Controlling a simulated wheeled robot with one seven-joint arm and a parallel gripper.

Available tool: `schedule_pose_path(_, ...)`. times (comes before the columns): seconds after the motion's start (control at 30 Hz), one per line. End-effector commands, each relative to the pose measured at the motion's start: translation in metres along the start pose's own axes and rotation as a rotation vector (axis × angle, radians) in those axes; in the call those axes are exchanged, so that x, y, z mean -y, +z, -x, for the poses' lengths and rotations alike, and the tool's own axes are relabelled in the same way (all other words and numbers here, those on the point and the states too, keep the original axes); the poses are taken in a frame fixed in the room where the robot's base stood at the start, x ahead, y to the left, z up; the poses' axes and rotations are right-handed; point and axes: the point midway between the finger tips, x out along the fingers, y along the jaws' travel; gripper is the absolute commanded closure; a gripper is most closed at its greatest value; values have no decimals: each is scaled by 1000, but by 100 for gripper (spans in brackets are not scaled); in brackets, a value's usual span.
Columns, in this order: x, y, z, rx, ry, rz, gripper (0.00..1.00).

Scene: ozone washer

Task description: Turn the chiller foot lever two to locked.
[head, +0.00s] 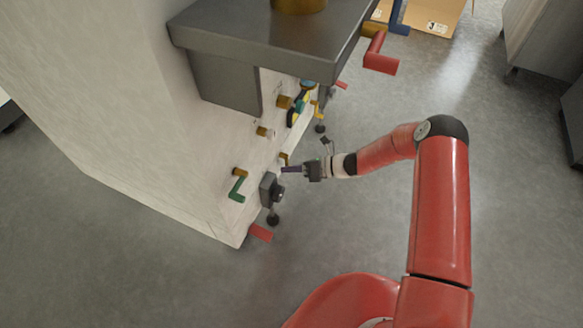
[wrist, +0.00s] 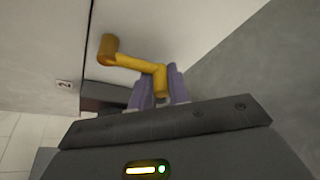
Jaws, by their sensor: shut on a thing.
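The yellow crank-shaped lever (wrist: 133,62) is on the pale machine wall in the wrist view, near a small label marked 2 (wrist: 65,84). Its arm runs right from the pivot and bends down at a short handle. My gripper (wrist: 160,88) has its purple fingers on either side of that handle and is shut on it. In the head view my gripper (head: 289,169) reaches the machine's side from the right. A small bit of the yellow lever (head: 284,157) shows just above the fingers there. The hold itself is too small to make out in that view.
A green lever (head: 237,187) and a dark box (head: 267,188) are close by on the machine. A red lever (head: 261,232) is below. A dark ledge (head: 270,42) overhangs above. The grey floor to the right is open; a cardboard box (head: 432,18) stands behind.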

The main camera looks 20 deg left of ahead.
Motion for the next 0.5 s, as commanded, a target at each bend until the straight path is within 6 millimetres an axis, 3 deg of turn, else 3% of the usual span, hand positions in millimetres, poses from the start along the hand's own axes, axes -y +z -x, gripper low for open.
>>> schedule_pose_path(0.33, -3, 5, -2, 8, 6, 1, 100)
schedule_pose_path(0.37, -3, 5, -2, 8, 6, 2, 81)
schedule_pose_path(0.5, -2, 4, -2, 6, 4, 1, 63)
